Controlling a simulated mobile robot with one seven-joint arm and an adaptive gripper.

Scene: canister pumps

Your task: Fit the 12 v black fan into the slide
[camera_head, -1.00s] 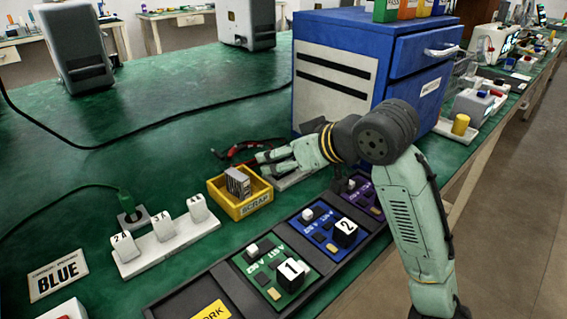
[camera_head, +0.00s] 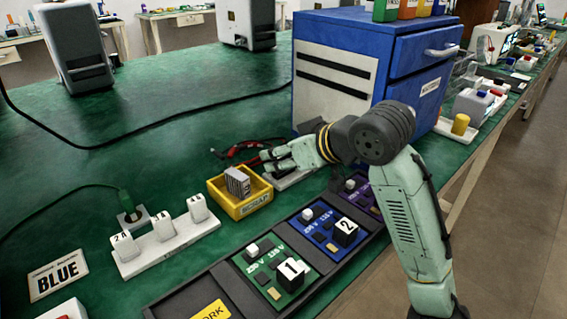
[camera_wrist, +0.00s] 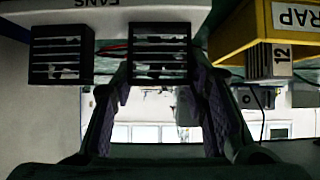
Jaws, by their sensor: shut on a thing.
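My gripper (camera_wrist: 160,88) is shut on a black slatted fan (camera_wrist: 160,52), whose slats face the camera between the two fingers. In the head view, my gripper (camera_head: 272,163) is low over the white fans tray (camera_head: 290,181), with its fingers hiding the fan. A second black fan (camera_wrist: 61,54) is beside the held one, to its left in the wrist view, apart from my fingers. The tray's edge (camera_wrist: 130,12) is behind both. No voltage mark is readable on either black fan. I cannot tell which thing is the slide.
A yellow scrap box (camera_head: 243,207) holds a grey block (camera_head: 237,182); a "12" shows on it in the wrist view (camera_wrist: 281,55). A dark rail (camera_head: 178,300) holds coloured boards with numbered cubes. A blue drawer cabinet (camera_head: 335,75) stands close behind my gripper. Green bench (camera_head: 180,110) at left is mostly clear.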

